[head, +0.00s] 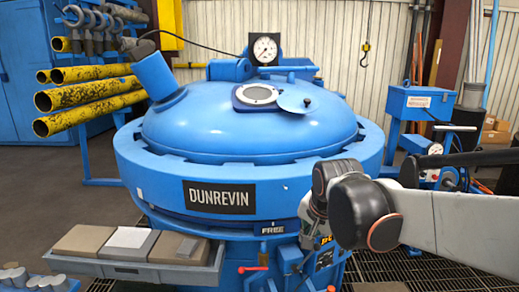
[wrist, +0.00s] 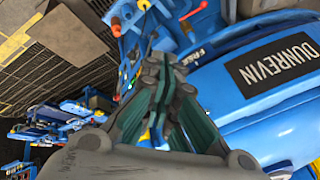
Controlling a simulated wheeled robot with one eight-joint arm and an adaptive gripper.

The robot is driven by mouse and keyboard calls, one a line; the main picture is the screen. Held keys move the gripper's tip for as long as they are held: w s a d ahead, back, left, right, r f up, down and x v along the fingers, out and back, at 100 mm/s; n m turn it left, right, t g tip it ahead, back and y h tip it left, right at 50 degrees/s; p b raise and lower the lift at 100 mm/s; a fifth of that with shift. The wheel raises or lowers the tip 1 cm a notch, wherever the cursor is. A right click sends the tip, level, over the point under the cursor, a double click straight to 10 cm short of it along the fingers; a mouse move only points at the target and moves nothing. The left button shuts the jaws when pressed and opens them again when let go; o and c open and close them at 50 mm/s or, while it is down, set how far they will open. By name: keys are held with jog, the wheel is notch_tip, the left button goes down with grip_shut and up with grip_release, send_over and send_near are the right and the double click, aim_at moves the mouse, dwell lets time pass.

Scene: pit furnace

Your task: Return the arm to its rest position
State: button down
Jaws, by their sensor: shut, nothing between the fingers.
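My arm comes in from the right in the head view, with its grey link and black joint (head: 362,210) in front of the blue furnace (head: 250,125). My gripper is mostly hidden behind that joint in the head view. In the wrist view my gripper (wrist: 165,75) shows at the middle, its fingers drawn together with nothing between them. It points toward the lower front of the furnace, near the "FREE" label (wrist: 196,54) and the "DUNREVIN" plate (wrist: 275,62). I cannot tell how far the fingertips are from the furnace parts behind them.
A tray (head: 120,270) with several flat blocks stands at the furnace's lower left. A red-handled lever (head: 252,269) shows below the furnace rim. Yellow pipes (head: 85,100) rest on a rack at left. A blue box on a stand (head: 418,102) is at right. Grating covers the floor.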

jog(key=s+d+f+n, duration=0.1)
jog(key=s+d+n, duration=0.2)
jog(key=s, duration=0.7)
jog(key=s+d+f+n+t, duration=0.1)
jog(key=s+d+n, duration=0.3)
jog(key=s, duration=0.6)
jog(key=shift+d+n+h, duration=0.25)
jog(key=shift+n+h, duration=0.05)
jog(key=shift+n, duration=0.3)
jog(key=shift+f, duration=0.1)
